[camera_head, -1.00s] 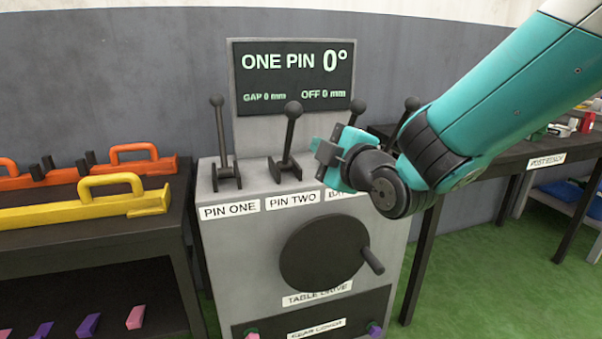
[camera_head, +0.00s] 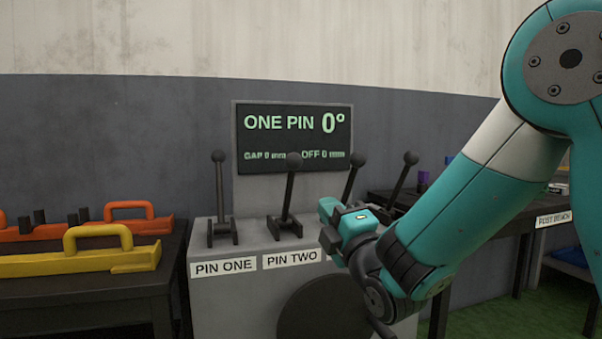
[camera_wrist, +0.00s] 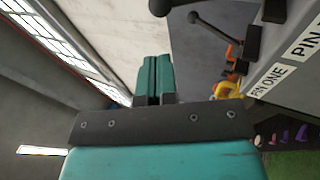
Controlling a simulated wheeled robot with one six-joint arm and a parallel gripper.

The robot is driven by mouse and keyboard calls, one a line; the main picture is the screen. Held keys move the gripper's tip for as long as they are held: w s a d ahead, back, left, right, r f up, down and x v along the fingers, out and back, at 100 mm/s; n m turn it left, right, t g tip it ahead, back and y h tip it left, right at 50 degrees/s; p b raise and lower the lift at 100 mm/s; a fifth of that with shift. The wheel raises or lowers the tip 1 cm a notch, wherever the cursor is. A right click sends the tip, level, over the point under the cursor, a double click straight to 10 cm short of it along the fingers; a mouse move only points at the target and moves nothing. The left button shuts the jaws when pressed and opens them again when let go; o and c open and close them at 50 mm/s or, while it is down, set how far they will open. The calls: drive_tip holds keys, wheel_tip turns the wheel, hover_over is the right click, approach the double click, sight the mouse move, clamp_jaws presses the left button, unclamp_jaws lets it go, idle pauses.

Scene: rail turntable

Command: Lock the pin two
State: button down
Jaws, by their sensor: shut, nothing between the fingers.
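The pin two lever (camera_head: 288,196) stands on the grey console above the PIN TWO label (camera_head: 291,259), leaning slightly right, with a black ball knob. The pin one lever (camera_head: 220,195) beside it stands nearly upright. My gripper (camera_head: 327,222) is just right of the pin two lever's base, below its knob and apart from it in the picture. In the wrist view my gripper's teal fingers (camera_wrist: 154,78) are together and empty. There the pin one lever (camera_wrist: 218,30) shows at upper right, and the pin two knob (camera_wrist: 160,6) is cut by the top edge.
The display (camera_head: 294,137) reads ONE PIN 0°. Two more levers (camera_head: 354,178) (camera_head: 403,183) stand to the right, partly behind my arm. A dark handwheel (camera_head: 325,308) is below. A left table (camera_head: 90,300) holds yellow (camera_head: 100,255) and orange (camera_head: 130,225) handled tools.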

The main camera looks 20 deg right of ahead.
sight(296, 166)
drive_tip(key=p+x, duration=0.3)
drive_tip(key=x, duration=0.2)
drive_tip(key=p+x, duration=0.4)
drive_tip(key=x, duration=0.2)
drive_tip(key=shift+s+r+p, duration=0.1)
drive_tip(key=shift+r+p, duration=0.15)
drive_tip(key=shift+p, duration=0.05)
drive_tip(key=shift+w+a+p, duration=0.2)
drive_tip(key=shift+w+p, duration=0.35)
drive_tip(key=shift+w, duration=0.1)
drive_tip(key=shift+r, duration=0.15)
